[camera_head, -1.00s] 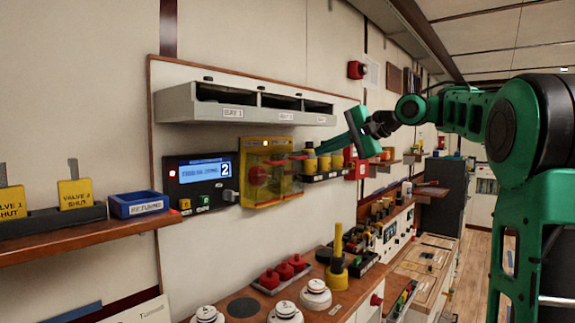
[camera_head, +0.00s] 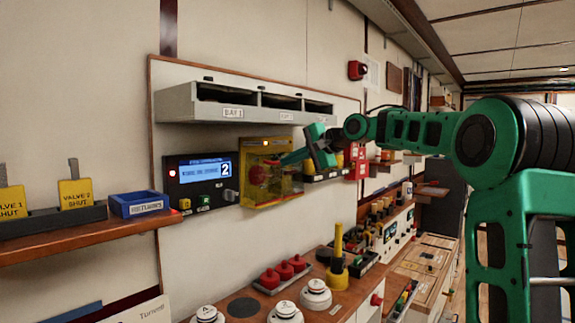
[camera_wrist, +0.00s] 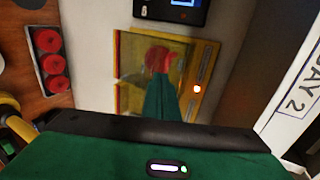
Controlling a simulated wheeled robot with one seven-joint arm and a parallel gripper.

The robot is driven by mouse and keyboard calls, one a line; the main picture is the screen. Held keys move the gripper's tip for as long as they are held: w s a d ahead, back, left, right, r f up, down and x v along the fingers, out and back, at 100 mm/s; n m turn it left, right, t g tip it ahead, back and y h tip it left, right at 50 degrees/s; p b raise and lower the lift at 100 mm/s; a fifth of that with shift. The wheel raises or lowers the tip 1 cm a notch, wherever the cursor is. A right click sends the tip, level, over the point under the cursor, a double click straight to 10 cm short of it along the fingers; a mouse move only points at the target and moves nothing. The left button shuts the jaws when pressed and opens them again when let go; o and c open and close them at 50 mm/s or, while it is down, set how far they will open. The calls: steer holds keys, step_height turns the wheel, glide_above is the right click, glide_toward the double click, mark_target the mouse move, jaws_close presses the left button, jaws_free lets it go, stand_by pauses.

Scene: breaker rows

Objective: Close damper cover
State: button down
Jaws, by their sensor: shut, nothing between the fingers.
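A yellow-framed box with a see-through yellow cover (camera_head: 262,187) is on the wall panel; I take it as the damper cover. A red knob (camera_head: 258,174) shows inside it. In the wrist view the yellow cover (camera_wrist: 135,62) and the red knob (camera_wrist: 158,58) lie ahead of my fingers. I cannot tell how far the cover stands open. My gripper (camera_head: 277,162) is shut and empty, its tips at the right part of the box. It also shows in the wrist view (camera_wrist: 164,82), overlapping the box beneath the knob. Contact cannot be made out.
A blue-screen display (camera_head: 202,174) is left of the box. A grey bay shelf (camera_head: 200,106) overhangs above. Yellow-topped items (camera_head: 310,163) stand close on the right. The bench below holds red knobs (camera_head: 284,271), white round detectors (camera_head: 315,294) and a yellow post (camera_head: 338,240).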

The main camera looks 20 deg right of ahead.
steer(key=shift+w+a, duration=0.1)
steer(key=shift+w, duration=0.05)
steer(key=shift+w+a+r, duration=0.45)
steer(key=shift+w+r, duration=0.15)
steer(key=shift+w, duration=0.2)
